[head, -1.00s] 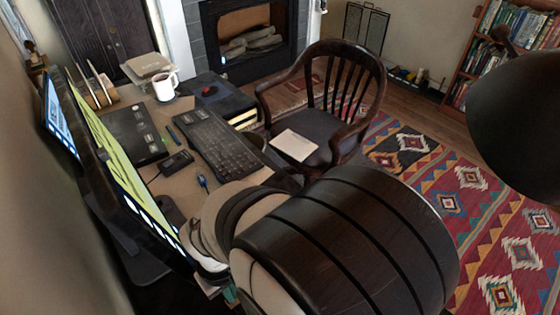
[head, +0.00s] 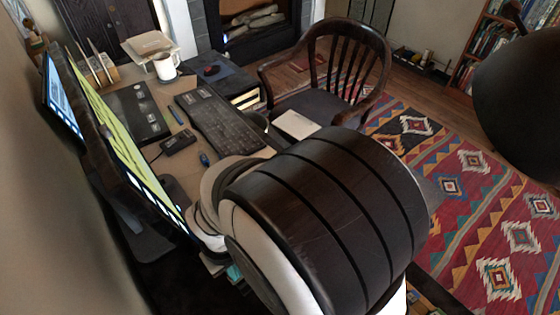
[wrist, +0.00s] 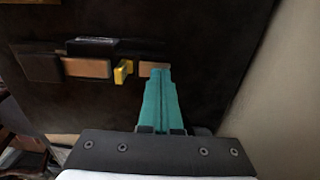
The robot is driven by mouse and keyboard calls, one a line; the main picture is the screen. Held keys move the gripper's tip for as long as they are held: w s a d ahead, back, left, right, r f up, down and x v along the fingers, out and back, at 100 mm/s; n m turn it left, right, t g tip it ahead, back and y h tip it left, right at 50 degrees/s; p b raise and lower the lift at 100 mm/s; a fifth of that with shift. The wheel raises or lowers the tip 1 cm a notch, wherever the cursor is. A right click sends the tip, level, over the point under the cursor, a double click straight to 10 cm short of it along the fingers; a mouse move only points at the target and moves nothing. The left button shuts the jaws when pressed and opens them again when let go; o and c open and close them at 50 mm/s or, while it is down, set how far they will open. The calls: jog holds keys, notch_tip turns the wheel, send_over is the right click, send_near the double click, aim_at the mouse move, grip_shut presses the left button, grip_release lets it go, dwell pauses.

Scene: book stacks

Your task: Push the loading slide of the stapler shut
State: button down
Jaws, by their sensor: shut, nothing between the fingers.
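The stapler (wrist: 42,68) appears in the wrist view as a long dark body on a dark surface, with tan sections and a raised black part (wrist: 90,46) on top. A small yellow tab (wrist: 123,72) stands near its right end. A short tan piece (wrist: 153,70), possibly the loading slide, lies right of the tab. My gripper (wrist: 160,73) has teal fingers, shut together and empty. Their tips overlap the tan piece in the picture; I cannot tell whether they touch it. I cannot make out the stapler in the head view, where my arm blocks much of the foreground.
Monitors (head: 125,140) line the left. A wooden chair (head: 370,60) stands beyond the desk. A patterned rug (head: 485,205) covers the floor at right.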

notch_tip(320, 180, up, 7)
dwell(0.7)
jog(key=shift+d, duration=0.1)
jog(key=s+d+r+m+y, duration=0.1)
jog(key=s+d+r+m, duration=0.2)
jog(key=d+m, duration=0.4)
jog(key=s+d+r+m, duration=0.3)
jog(key=s+d+m, duration=0.2)
jog(key=d, duration=0.6)
jog(key=m, duration=0.2)
jog(key=shift+s+r+m+y, duration=0.3)
jog(key=shift+r+y, duration=0.1)
